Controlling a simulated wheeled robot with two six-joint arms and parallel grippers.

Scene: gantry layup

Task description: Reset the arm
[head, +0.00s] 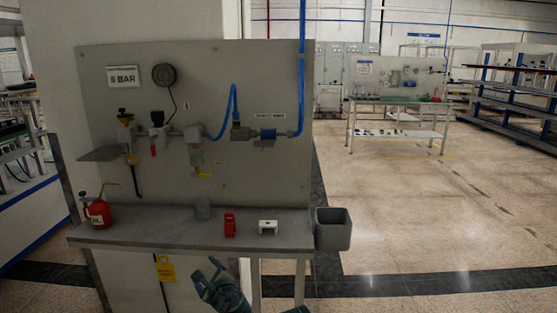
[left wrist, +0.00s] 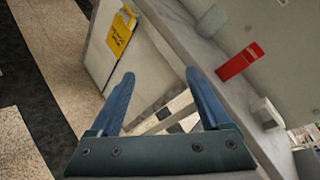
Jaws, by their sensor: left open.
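My left gripper (head: 208,277) is at the bottom of the head view, in front of and below the bench's front edge. In the left wrist view its two blue fingers (left wrist: 159,82) are spread apart with nothing between them. They point toward the space under the bench, near a yellow tag (left wrist: 121,31). A small dark teal piece shows at the bottom edge of the head view, right of the left gripper. I cannot tell whether it belongs to my right arm, and no right jaws can be made out.
A pneumatic panel (head: 270,90) stands behind. Open floor (head: 420,220) lies right.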

